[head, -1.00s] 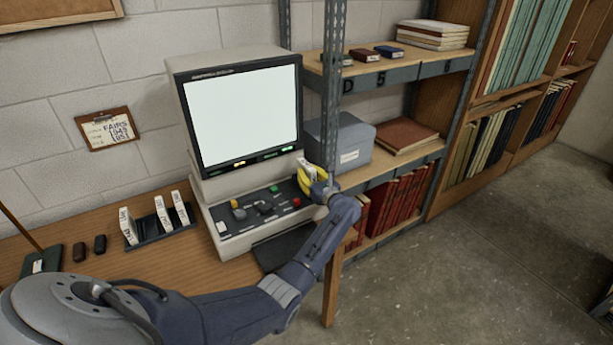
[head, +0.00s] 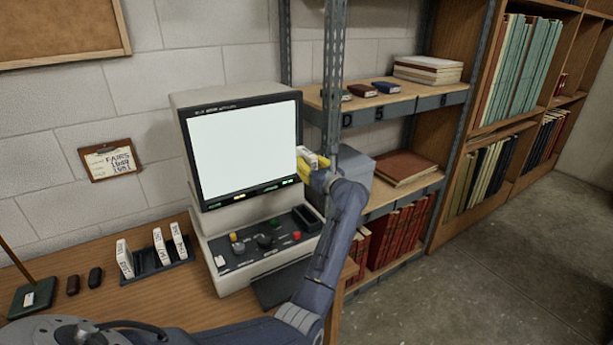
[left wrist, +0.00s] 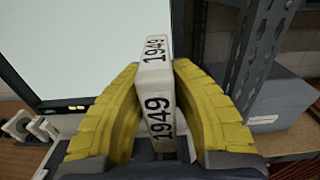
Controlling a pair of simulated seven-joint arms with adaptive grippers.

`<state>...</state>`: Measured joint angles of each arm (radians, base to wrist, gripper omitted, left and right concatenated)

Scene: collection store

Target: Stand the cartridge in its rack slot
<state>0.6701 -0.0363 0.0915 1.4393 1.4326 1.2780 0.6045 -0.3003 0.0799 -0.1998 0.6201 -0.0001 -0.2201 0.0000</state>
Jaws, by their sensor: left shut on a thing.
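A white cartridge (left wrist: 157,100) marked 1949 is between the yellow fingers of my left gripper (left wrist: 160,120) in the left wrist view. In the head view the left gripper (head: 314,165) is shut on the cartridge (head: 307,156) in front of the right edge of the reader screen, above the control panel. The dark rack (head: 158,262) stands on the desk left of the reader and holds several white cartridges (head: 160,245) upright, with a gap between the leftmost and the middle one. My right gripper is not in view.
The microfilm reader (head: 242,140) stands on the desk with a control panel (head: 262,237) and an empty dark recess (head: 305,218). A metal shelf post (head: 333,90) is close behind the gripper. Two small dark objects (head: 84,281) lie left of the rack.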

